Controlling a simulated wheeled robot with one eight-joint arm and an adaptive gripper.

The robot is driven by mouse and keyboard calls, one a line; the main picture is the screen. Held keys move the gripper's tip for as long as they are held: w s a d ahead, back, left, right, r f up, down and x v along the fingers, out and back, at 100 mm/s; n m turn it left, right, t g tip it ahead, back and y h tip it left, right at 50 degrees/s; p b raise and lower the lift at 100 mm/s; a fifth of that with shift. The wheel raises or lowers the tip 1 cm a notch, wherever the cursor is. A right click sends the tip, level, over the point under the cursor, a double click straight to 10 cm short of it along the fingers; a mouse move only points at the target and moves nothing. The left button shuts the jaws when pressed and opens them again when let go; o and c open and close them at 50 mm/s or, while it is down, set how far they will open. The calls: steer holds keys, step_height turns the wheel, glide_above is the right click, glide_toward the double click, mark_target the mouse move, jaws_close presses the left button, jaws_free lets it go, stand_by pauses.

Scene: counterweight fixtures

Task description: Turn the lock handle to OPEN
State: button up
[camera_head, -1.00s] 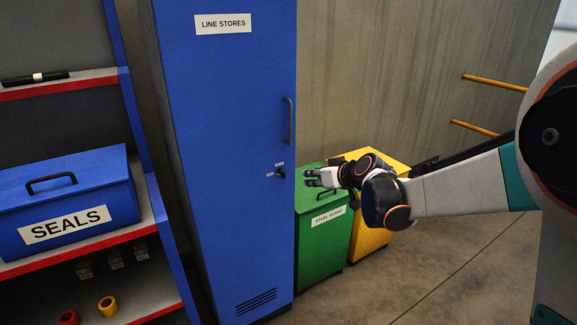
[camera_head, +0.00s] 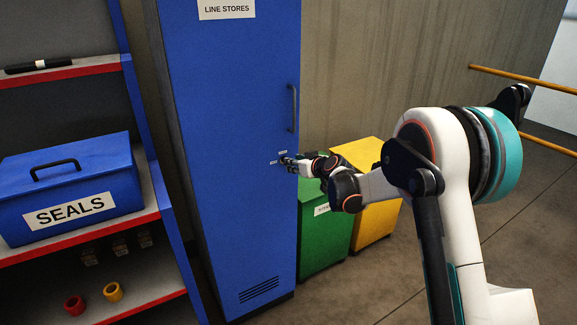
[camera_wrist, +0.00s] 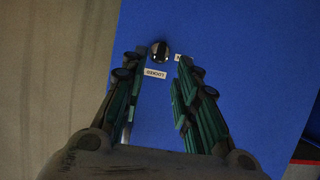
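The blue locker (camera_head: 226,120) carries a LINE STORES label and a dark vertical pull handle (camera_head: 292,108). The small dark lock handle shows in the wrist view (camera_wrist: 159,51), on the blue door just beyond my fingertips. A white label (camera_wrist: 156,73) lies beside it, and a second label is partly hidden by the right finger. My gripper (camera_head: 288,160) is at the door's lock area in the head view and covers the lock there. In the wrist view my gripper (camera_wrist: 160,65) has its two fingers apart with nothing between them. Contact with the lock cannot be told.
A green bin (camera_head: 322,240) and a yellow bin (camera_head: 376,219) stand right of the locker, below my forearm. At left, a shelf (camera_head: 158,214) holds a blue SEALS box (camera_head: 70,180). Yellow rails (camera_head: 525,80) are at the far right.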

steer(key=b+x, duration=0.1)
steer(key=x, duration=0.4)
steer(key=shift+w+a+f, duration=0.15)
steer(key=shift+w+a, duration=0.05)
steer(key=shift+w, duration=0.1)
steer(key=shift+c, duration=0.3)
jaws_close()
